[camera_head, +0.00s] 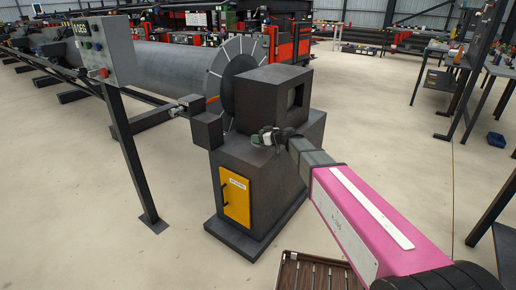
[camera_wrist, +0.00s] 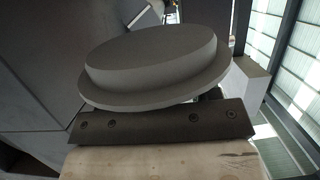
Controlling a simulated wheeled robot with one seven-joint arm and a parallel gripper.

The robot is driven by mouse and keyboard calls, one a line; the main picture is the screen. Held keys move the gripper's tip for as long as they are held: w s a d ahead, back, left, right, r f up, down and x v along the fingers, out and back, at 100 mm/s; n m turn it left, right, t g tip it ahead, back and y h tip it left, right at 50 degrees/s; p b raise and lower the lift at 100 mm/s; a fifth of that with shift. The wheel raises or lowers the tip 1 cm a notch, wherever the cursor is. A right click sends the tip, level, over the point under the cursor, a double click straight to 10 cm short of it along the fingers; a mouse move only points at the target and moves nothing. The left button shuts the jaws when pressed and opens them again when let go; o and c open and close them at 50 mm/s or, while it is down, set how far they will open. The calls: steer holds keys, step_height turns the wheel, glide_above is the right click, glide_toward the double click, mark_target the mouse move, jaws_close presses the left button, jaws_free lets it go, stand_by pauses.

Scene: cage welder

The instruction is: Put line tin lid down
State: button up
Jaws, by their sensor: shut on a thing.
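A grey round tin lid with a raised top and a wider flange (camera_wrist: 155,62) fills the middle of the wrist view. My gripper (camera_wrist: 162,121) is shut on it; a dark bolted bar of the gripper shows just below the lid. The grip points are hidden under the lid. In the head view my gripper (camera_head: 272,136) is beside the upper front of a dark machine block (camera_head: 255,165). I cannot tell whether the lid touches any surface.
A control box on a post (camera_head: 100,55) stands left. A slatted brown crate (camera_head: 312,272) is at the bottom. Open floor lies around.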

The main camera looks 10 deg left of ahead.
steer(key=shift+f, duration=2.8)
steer(key=shift+f, duration=0.1)
steer(key=o, duration=0.9)
steer(key=v, duration=1.2)
